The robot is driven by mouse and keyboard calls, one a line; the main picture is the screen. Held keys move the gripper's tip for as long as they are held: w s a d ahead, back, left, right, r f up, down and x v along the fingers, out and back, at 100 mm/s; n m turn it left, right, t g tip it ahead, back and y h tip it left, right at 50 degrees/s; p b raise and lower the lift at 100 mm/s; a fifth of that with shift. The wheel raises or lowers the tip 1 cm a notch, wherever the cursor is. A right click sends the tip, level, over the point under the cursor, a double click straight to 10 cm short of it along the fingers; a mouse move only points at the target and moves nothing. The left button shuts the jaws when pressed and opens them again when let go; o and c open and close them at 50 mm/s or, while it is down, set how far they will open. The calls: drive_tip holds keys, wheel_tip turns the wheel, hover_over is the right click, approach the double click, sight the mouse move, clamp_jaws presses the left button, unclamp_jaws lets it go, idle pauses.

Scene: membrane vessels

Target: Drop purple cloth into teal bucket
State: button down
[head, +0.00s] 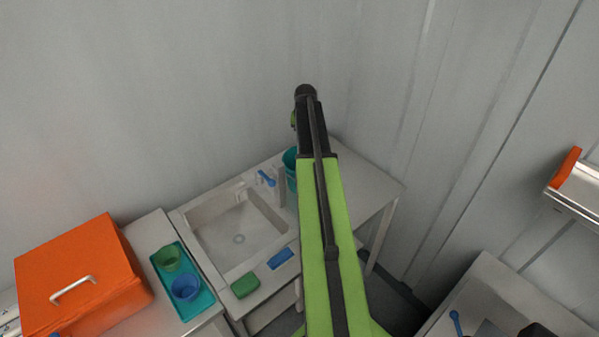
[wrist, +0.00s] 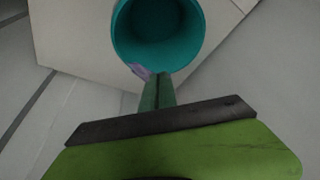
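The teal bucket (wrist: 158,30) stands open in the wrist view, just beyond my fingertips; its inside looks empty as far as I see. In the head view the bucket (head: 291,168) is on the counter right of the sink, mostly hidden behind my arm. My gripper (wrist: 158,78) has its two fingers together, their tips overlapping the bucket's near rim in the wrist view. A small piece of purple cloth (wrist: 139,70) shows at the left of the fingertips, pinched between them; most of it is hidden. In the head view my arm covers the gripper and the cloth.
A sink with a blue-handled tap (head: 267,179) lies left of the bucket. A green sponge (head: 245,285) and a blue sponge (head: 281,259) lie on its front edge. An orange box (head: 82,275) and a teal tray (head: 205,303) with two cups stand farther left. Walls close the back and right.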

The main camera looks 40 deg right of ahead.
wheel_tip(320, 180, down, 6)
drive_tip(key=b, duration=0.6)
drive_tip(key=shift+s+d, duration=0.2)
drive_tip(key=shift+d, duration=0.2)
drive_tip(key=c, duration=2)
unclamp_jaws()
drive_tip(key=o, duration=1)
drive_tip(key=shift+o, duration=0.4)
